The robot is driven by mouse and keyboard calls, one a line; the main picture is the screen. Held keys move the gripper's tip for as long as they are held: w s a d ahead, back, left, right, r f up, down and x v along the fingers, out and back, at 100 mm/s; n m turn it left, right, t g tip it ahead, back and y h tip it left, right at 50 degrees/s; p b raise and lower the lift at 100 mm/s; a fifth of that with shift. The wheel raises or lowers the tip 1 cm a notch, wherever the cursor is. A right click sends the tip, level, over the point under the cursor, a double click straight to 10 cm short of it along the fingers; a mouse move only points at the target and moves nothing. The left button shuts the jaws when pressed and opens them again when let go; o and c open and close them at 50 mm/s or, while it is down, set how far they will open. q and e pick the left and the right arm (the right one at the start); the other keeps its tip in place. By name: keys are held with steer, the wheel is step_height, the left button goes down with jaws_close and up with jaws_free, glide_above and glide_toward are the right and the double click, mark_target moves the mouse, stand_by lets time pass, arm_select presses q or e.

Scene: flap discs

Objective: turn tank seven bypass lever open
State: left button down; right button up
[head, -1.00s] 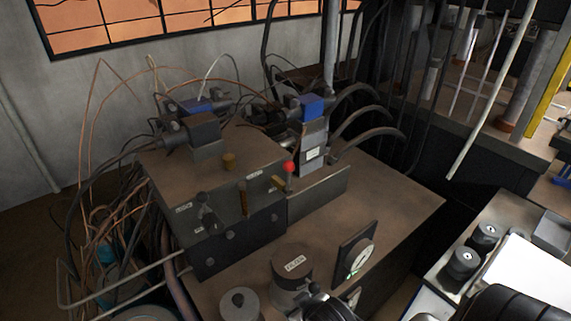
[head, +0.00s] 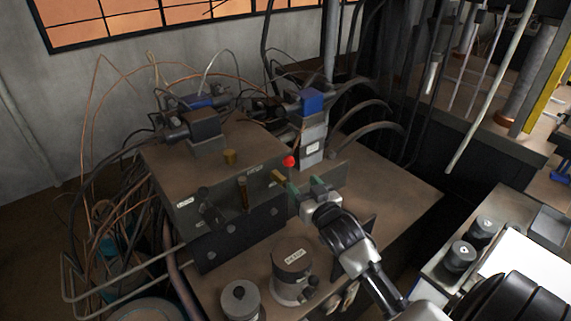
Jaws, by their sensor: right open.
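A dark valve block (head: 240,228) stands on the brown tank top. It carries a black handle (head: 209,212) at left, an upright brown lever (head: 243,191) in the middle and a tilted brass-coloured lever (head: 279,176) at right. A red ball knob (head: 289,161) shows just behind the brass-coloured lever. The small labels are too small to read, so I cannot tell which is the tank seven bypass lever. My right gripper (head: 303,189) is open, close to the right of the brass-coloured lever's end; whether it touches is unclear. My left gripper is out of view.
A round filter cap (head: 292,262) and a smaller round cap (head: 240,300) stand in front of the block. Blue-topped valves (head: 312,101) and hoses stand behind. Loose cables (head: 110,215) hang at left. Bare tank top (head: 395,195) lies to the right.

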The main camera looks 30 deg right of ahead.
mark_target(289, 170)
steer(key=w+p, duration=0.1)
steer(key=w, duration=0.5)
steer(key=w+d+p, duration=0.1)
steer(key=w, duration=0.3)
steer(key=shift+w+p, duration=0.1)
steer(key=shift+p, duration=0.25)
steer(key=shift+c, duration=0.3)
jaws_close()
